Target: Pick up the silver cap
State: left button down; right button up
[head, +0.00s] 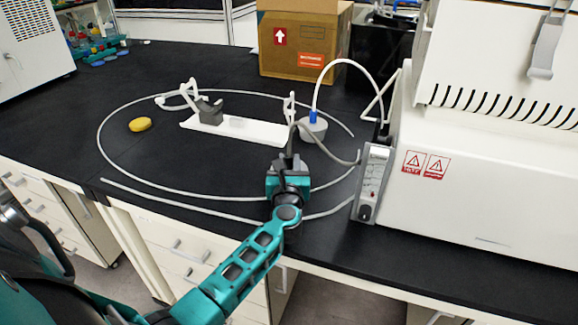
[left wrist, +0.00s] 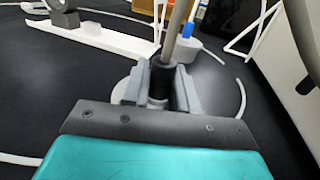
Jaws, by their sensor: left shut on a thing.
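My left gripper (head: 287,163) is over the front part of the black bench. In the left wrist view its fingers (left wrist: 160,92) are closed around a black-collared piece (left wrist: 162,76) with a grey hose rising from it. A pale, silvery round part (left wrist: 124,92) shows behind and below the fingers; it appears to be the silver cap, mostly hidden. Whether it touches the bench I cannot tell. A grey round piece with a blue fitting (head: 313,129) and white tube stands just beyond the gripper; it also shows in the left wrist view (left wrist: 184,49). My right gripper is not in view.
A white stand (head: 240,130) with a grey clamp (head: 209,111) lies behind the gripper. A yellow disc (head: 140,124) is at left. White tubing loops across the bench. A white machine (head: 490,170) with a control box (head: 371,184) blocks the right. A cardboard box (head: 300,45) stands behind.

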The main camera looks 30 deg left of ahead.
pick_arm(q)
notch_tip(320, 180, up, 12)
jog(key=p, duration=0.6)
jog(key=shift+r, duration=0.25)
notch_tip(320, 180, up, 7)
jog(key=shift+r+b, duration=0.2)
jog(key=shift+b, duration=0.25)
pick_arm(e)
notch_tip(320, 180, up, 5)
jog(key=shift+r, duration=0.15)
